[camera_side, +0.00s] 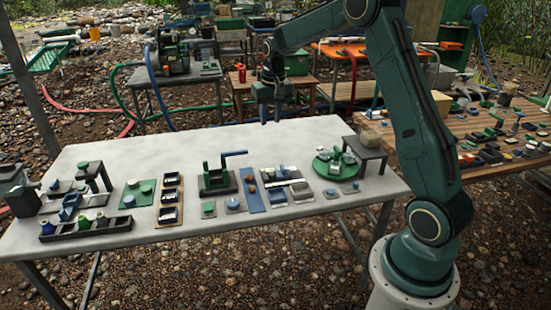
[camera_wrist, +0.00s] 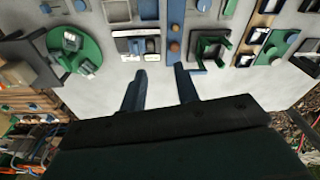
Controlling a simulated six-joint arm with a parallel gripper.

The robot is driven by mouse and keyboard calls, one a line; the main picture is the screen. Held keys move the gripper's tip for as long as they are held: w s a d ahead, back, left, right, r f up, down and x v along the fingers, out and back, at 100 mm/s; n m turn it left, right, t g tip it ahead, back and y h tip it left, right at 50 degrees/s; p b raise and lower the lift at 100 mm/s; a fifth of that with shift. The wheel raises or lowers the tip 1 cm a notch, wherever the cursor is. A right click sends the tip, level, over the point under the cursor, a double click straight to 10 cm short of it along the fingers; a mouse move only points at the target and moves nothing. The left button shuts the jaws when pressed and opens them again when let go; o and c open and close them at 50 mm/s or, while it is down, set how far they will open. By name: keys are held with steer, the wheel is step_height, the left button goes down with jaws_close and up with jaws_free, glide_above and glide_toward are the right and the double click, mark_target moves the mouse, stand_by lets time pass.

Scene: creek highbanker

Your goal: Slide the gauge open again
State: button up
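What looks like the gauge is a flat black-and-white piece with a small blue block on it (camera_wrist: 138,45), seen in the wrist view just beyond my fingertips. In the side view it appears as a small pale and blue piece (camera_side: 281,173) in the middle right of the white table (camera_side: 130,160). I cannot tell how far its slide stands open. My gripper (camera_wrist: 160,82) is open and empty, its two fingers apart. In the side view my gripper (camera_side: 267,114) hangs above the table's back edge, apart from everything on it.
A blue strip with round knobs (camera_side: 250,190) and a green clamp-like fixture (camera_side: 217,180) lie left of the gauge. A green round plate with blocks (camera_side: 325,168) and a small dark stand (camera_side: 371,148) are to its right. The table's back strip is clear.

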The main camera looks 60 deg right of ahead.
mark_target(283, 167)
steer(key=d+f+m, duration=0.1)
steer(key=d+f, duration=0.4)
steer(key=f, duration=0.2)
steer(key=w+d+f+m+g, duration=0.1)
steer(key=d+f, duration=0.5)
steer(key=f, duration=0.2)
steer(key=shift+w+f+y, duration=0.2)
steer(key=shift+w+y, duration=0.1)
steer(key=shift+a+f, duration=0.1)
steer(key=shift+f, duration=0.1)
steer(key=shift+f, duration=4.25)
jaws_close()
